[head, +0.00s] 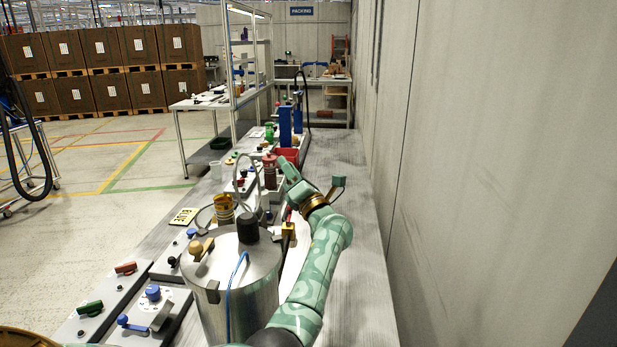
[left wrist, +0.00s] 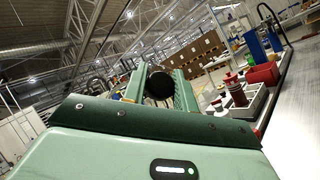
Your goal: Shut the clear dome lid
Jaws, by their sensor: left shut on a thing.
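My left gripper (head: 284,164) reaches over the bench from the near side, past the steel drum. In the left wrist view its two green fingers (left wrist: 160,88) are shut on a dark round knob (left wrist: 159,85). I cannot tell from these frames whether this knob belongs to the clear dome lid. A thin pale, see-through arc (head: 250,160) stands left of the gripper in the head view. It may be the dome's edge, but it is too faint to be sure. My right gripper is not in view.
A steel drum (head: 240,290) with a black cap stands in front. Control panels (head: 105,300) line the bench's left side. A red bin (head: 288,155) and blue posts (head: 285,126) stand farther back. The bench strip (head: 355,270) along the right wall is clear.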

